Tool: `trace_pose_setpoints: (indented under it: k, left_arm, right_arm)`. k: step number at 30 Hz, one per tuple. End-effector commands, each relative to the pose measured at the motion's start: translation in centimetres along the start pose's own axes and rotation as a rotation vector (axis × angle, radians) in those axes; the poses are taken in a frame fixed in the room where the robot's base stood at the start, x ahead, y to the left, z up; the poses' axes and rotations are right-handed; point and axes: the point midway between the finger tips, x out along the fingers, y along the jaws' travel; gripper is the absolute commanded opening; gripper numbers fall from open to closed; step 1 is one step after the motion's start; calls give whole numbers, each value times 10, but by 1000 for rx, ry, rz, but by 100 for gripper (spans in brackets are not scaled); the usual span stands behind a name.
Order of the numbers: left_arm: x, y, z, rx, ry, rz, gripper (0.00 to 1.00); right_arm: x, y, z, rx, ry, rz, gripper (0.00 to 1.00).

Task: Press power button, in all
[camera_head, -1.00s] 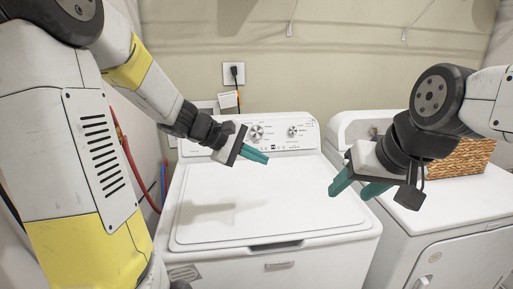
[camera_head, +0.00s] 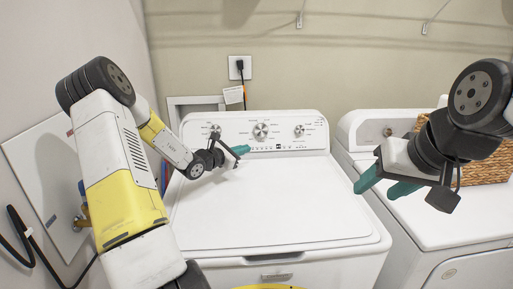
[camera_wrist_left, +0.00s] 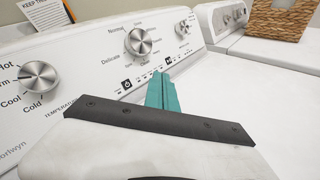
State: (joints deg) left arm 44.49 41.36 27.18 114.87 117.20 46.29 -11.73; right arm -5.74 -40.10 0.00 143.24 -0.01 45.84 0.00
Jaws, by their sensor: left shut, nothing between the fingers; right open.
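The white washer's control panel (camera_head: 290,127) carries silver knobs and a row of small buttons along its lower edge. In the left wrist view a dark square button (camera_wrist_left: 127,84) lies left of my fingertips, and another dark button (camera_wrist_left: 169,62) lies just beyond them. Contact cannot be told. My right gripper (camera_head: 382,186) is open and empty above the gap between the machines.
The washer's flat lid (camera_head: 280,205) is clear. A second white machine (camera_head: 470,215) stands to the right with a wicker basket (camera_head: 487,166) on it. A wall outlet (camera_head: 240,67) with a plugged cord is behind the washer.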

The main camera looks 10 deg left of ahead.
Motion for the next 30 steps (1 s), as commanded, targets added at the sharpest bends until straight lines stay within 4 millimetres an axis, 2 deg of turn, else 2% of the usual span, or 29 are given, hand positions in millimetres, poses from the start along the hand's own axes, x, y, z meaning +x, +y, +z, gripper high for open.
trace_pose_setpoints:
  k: [11, 24, 30]
  left_arm:
    - [7, 5, -4, 3, -1, -1, 0]
    - [49, 34, -34, 4, -2, -2, 0]
    - [59, 42, -42, 3, 0, -2, 0]
  right_arm:
    - [0, 0, 0, 0, 0, 0, 53]
    - [0, 0, 0, 0, 0, 0, 53]
    - [0, 0, 0, 0, 0, 0, 53]
